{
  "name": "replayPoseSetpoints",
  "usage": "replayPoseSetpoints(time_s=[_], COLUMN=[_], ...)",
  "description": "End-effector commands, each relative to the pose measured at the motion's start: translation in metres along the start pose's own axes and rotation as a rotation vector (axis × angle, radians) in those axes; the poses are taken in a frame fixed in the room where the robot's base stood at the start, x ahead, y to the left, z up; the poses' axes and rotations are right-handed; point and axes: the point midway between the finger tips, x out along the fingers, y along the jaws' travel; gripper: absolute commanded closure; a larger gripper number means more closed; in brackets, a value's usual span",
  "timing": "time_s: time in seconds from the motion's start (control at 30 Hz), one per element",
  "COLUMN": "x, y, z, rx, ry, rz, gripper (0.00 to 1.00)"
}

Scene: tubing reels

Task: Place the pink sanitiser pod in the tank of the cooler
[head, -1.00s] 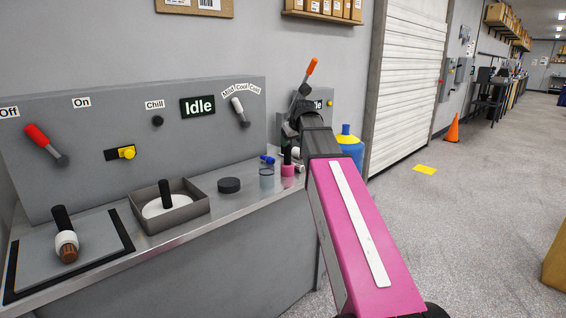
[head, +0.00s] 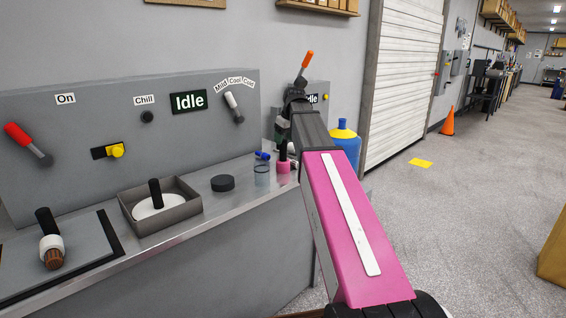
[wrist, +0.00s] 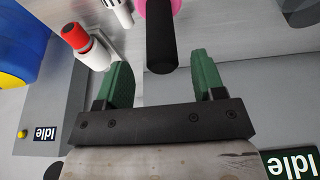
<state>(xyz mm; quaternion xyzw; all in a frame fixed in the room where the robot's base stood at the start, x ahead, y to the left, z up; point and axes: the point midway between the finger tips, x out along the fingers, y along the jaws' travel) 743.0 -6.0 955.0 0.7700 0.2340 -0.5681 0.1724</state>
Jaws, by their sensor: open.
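The pink sanitiser pod (head: 283,167) stands upright on the metal bench top near its far end, with a black handle on top. In the wrist view its black handle (wrist: 161,40) rises between and just beyond the fingertips, with the pink body (wrist: 178,7) cut by the top edge. My gripper (wrist: 163,62) is open and empty, its green fingers on either side of the handle and apart from it. The cooler (head: 130,110) has a grey panel reading Idle. An open square box (head: 133,218) on its bench holds a white disc with a black handle; I cannot tell whether this is the tank.
A glass beaker (head: 262,176) and a black disc (head: 222,183) stand left of the pod. A red-capped white fitting (wrist: 85,45) is close to one finger. A second Idle panel (head: 318,120) and a blue drum (head: 345,150) are beyond.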

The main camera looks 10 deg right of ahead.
Motion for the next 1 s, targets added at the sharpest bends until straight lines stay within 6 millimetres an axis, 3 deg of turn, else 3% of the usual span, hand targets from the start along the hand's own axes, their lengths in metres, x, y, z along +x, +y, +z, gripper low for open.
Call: replayPoseSetpoints(time_s=[0.43, 0.7, 0.77, 0.9, 1.0], x=[0.048, 0.051, 0.051, 0.051, 0.051], y=[-0.002, -0.002, -0.002, -0.002, -0.002], z=[0.003, 0.002, 0.002, 0.002, 0.002], rx=[0.001, 0.000, 0.000, 0.000, 0.000], ry=[-0.001, 0.001, 0.000, 0.000, 0.001], rz=[0.000, 0.001, 0.001, 0.001, 0.001], gripper=[0.37, 0.37, 0.53, 0.99, 1.00])
